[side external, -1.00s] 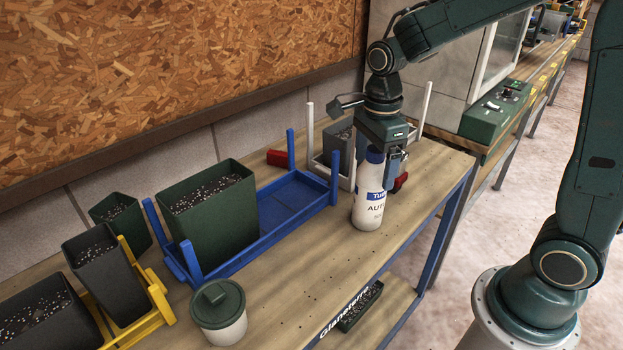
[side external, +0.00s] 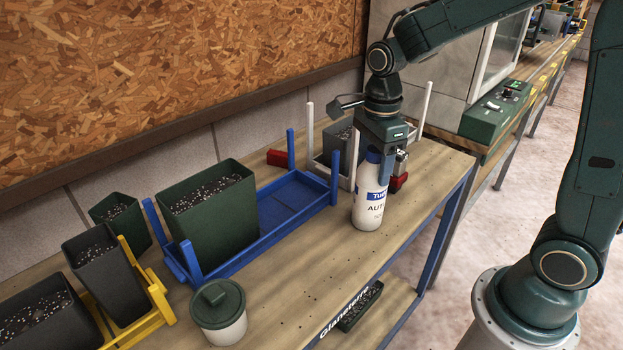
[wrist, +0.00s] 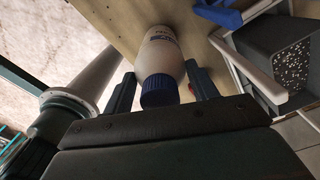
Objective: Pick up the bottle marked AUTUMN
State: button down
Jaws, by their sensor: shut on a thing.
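The white bottle (side external: 369,207) with a blue cap stands upright near the front edge of the bench in the side view. In the wrist view the bottle (wrist: 160,57) is between the two fingers, cap towards the camera. The far finger is mostly hidden behind the bottle in the side view.
A blue rack (side external: 285,208) holds a large green pot (side external: 208,222) to the left. A white rack with a grey pot (side external: 337,138) and a red object (side external: 397,182) are close behind the bottle. A lidded tub (side external: 219,315) stands at the front left. Bench right of the bottle is clear.

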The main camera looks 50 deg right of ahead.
jog(key=shift+r, duration=0.25)
notch_tip(320, 180, up, 20)
jog(key=shift+f, duration=0.2)
dwell(0.6)
dwell(0.5)
